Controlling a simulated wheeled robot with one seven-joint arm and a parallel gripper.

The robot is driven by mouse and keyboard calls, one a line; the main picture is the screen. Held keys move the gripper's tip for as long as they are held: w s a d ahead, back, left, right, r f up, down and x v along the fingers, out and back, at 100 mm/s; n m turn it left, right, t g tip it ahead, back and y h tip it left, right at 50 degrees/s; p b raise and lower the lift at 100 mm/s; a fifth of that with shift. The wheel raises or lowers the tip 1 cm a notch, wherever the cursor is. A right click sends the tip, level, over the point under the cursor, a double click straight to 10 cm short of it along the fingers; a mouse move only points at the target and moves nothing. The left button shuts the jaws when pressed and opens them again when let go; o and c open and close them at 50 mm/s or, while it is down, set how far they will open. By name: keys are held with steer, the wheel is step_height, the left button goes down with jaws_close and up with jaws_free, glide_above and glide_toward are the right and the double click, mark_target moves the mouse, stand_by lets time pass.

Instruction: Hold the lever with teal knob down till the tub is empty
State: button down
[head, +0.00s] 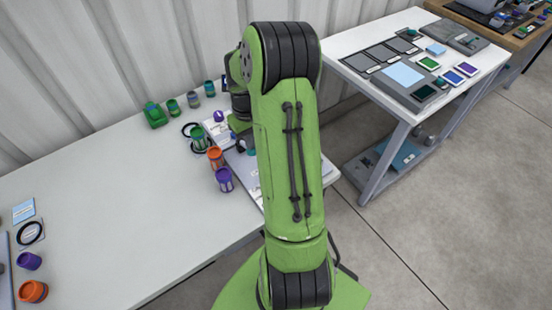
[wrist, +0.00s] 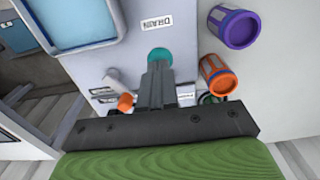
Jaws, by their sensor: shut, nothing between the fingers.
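In the wrist view the teal knob (wrist: 160,55) stands just below a label reading DRAIN. My gripper (wrist: 158,68) is shut and empty, and its fingertips overlap the near edge of the knob. I cannot tell if they touch it or how far down the lever is; the lever's arm is hidden. At the top left of the wrist view is a blue-filled basin (wrist: 78,22) with a pale rim, which may be the tub; its level is not clear. In the head view my arm covers the lever and most of the panel.
An orange knob (wrist: 125,102) lies left of my fingers. A purple cup (wrist: 233,27) and an orange cup (wrist: 217,75) stand to the right.

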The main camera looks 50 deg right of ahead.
steer(key=shift+f+b, duration=1.5)
steer(key=shift+f, duration=0.6)
stand_by(2.5)
step_height(320, 180, up, 6)
steer(key=p, duration=0.5)
steer(key=shift+f, duration=0.2)
stand_by(0.3)
